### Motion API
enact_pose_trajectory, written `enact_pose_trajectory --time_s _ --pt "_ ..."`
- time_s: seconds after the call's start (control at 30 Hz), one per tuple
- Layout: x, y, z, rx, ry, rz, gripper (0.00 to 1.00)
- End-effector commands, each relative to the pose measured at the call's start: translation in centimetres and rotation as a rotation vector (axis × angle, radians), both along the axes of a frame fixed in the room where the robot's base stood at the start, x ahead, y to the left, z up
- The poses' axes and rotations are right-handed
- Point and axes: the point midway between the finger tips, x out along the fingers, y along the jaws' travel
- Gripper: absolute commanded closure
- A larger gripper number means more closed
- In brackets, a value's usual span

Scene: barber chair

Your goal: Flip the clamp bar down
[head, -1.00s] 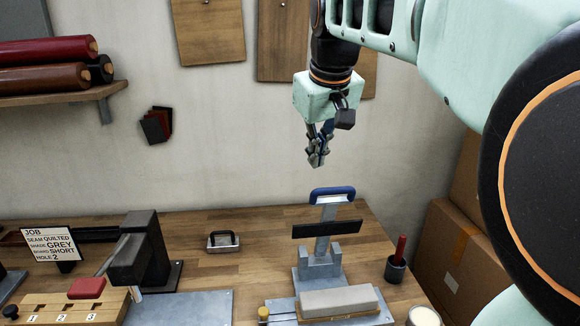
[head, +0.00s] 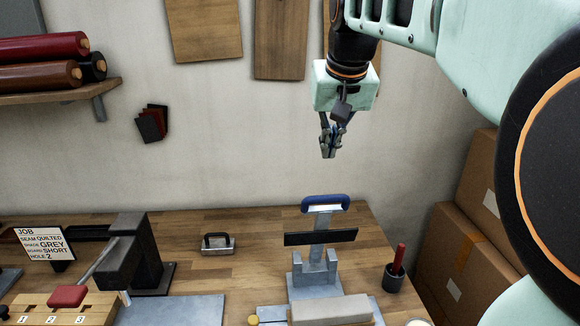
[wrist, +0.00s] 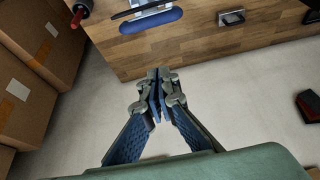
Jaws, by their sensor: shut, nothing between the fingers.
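The clamp bar is the dark flat bar (head: 320,237) on a grey upright arm topped by a blue handle (head: 325,203). It stands raised above the grey clamp base (head: 303,284) on the bench. In the wrist view the blue handle (wrist: 150,22) lies near the bench edge, beyond the fingertips. My gripper (head: 327,152) is shut and empty, pointing down above the blue handle and apart from it. Its closed fingers also show in the wrist view (wrist: 158,80).
A pale block (head: 330,308) sits in front of the clamp base. A dark cup with a red-handled tool (head: 395,270) stands to the right. A small black-handled metal piece (head: 218,243) and a black press (head: 135,255) are left. Cardboard boxes (head: 455,240) stand at right.

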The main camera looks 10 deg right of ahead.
Motion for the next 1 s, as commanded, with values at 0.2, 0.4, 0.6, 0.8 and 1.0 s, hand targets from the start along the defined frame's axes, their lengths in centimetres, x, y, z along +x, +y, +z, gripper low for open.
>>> enact_pose_trajectory --time_s 0.2,0.4,0.6,0.8,1.0 --pt "0.7 0.0 -1.6 0.0 0.004 0.001 1.0" --pt "2.4 0.0 -5.4 0.0 0.007 0.001 1.0" --pt "4.2 0.0 -9.3 0.0 0.005 0.001 1.0" --pt "1.6 0.0 -9.2 0.0 0.0 0.001 1.0" --pt "0.4 0.0 -9.4 0.0 0.0 0.001 1.0"
